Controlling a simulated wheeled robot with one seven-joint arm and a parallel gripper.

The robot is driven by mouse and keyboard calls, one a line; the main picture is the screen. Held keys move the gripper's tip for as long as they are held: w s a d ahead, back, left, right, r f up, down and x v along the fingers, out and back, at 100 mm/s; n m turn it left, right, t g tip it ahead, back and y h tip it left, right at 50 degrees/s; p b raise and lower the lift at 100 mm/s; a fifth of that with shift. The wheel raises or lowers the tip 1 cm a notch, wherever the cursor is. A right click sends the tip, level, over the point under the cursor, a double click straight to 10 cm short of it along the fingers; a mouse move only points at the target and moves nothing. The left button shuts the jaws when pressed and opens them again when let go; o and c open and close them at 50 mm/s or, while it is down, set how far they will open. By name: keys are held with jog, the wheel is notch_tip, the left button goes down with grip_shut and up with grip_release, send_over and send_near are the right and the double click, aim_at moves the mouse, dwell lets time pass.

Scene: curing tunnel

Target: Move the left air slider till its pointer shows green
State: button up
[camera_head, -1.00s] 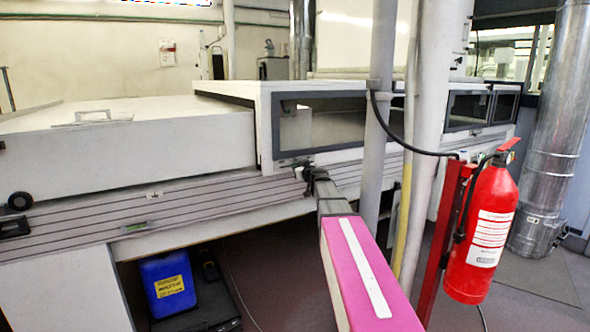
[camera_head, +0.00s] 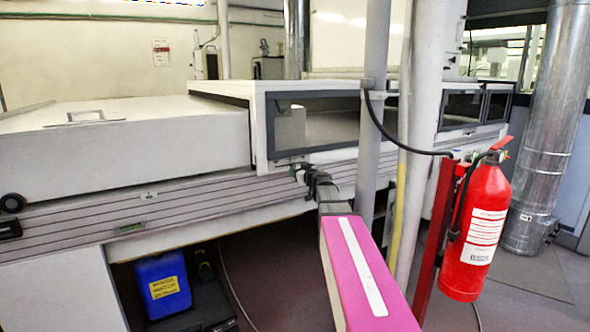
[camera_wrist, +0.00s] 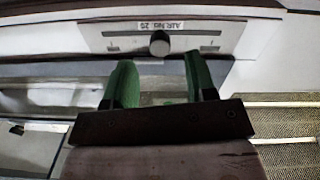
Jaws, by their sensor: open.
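In the wrist view, an air slider panel (camera_wrist: 120,40) runs across the top, with a label (camera_wrist: 145,26) that reads like "AIR No." and a blurred number. Its round dark knob (camera_wrist: 159,43) stands near the middle of the track. I cannot make out a pointer or a green mark. My gripper (camera_wrist: 160,72) is open and empty, with its two green fingers just below the knob, one on each side; they look apart from it. In the head view my gripper (camera_head: 303,172) is small and dark at the machine's front rail, and the slider is not readable there.
A white machine with a windowed hood (camera_head: 320,120) fills the middle. A grey post (camera_head: 378,120) and a red fire extinguisher (camera_head: 475,225) stand right of my arm. A blue canister (camera_head: 163,285) stands under the machine. Some floor shows below the arm.

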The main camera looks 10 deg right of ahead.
jog(key=v, duration=0.5)
jog(key=shift+s, duration=0.25)
jog(key=s+a+f+g+y, duration=0.1)
jog(key=s+a+f+g, duration=0.4)
jog(key=f, duration=0.4)
jog(key=s+a+f+g+y, duration=0.1)
jog(key=s+a+f+g, duration=0.4)
jog(key=f, duration=0.5)
jog(key=s+f+m+g+h, duration=0.2)
jog(key=s+f+g+h, duration=0.1)
jog(key=s+f, duration=0.4)
jog(key=s+f+m+g+h, duration=0.3)
jog(key=s+f, duration=0.5)
jog(key=s, duration=0.4)
jog(key=shift+s+d+g+h, duration=0.3)
jog(key=shift+s+g+h, duration=0.05)
jog(key=shift+g+h, duration=0.25)
dwell(1.9)
